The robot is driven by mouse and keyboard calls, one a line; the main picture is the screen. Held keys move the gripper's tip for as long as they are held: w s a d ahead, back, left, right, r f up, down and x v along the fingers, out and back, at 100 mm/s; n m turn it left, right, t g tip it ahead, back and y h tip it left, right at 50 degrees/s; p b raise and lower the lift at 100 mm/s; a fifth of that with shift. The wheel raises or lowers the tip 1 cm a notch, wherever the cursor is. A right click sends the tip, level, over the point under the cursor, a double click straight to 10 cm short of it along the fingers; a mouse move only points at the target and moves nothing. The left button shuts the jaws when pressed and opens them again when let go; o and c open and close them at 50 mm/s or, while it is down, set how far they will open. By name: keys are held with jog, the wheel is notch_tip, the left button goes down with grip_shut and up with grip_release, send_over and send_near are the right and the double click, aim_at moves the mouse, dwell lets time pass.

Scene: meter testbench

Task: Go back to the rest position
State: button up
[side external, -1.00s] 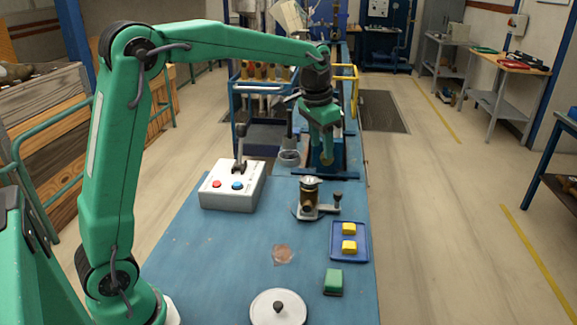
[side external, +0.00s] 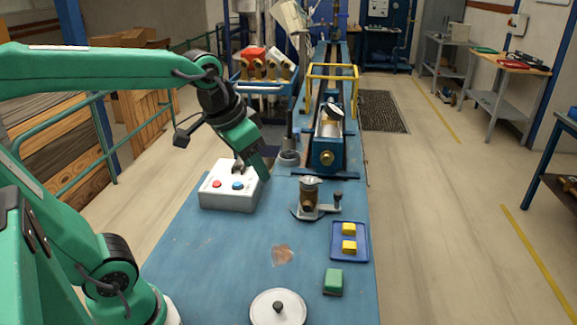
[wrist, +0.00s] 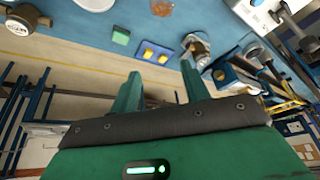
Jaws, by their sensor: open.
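A blue tray (side external: 363,255) holds two yellow blocks. A green block (side external: 333,281) and a round white lid (side external: 278,309) are at the near end of the table. A yellow frame (side external: 333,71) arches over the bench. The front left of the table is mostly clear.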

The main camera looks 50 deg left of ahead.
jog(key=s+f+t, duration=0.1)
jog(key=s+f, duration=0.2)
jog(key=s, duration=0.3)
jog(key=shift+s+d+f+n, duration=0.25)
jog(key=shift+s+d+n, duration=0.05)
jog(key=shift+s, duration=0.1)
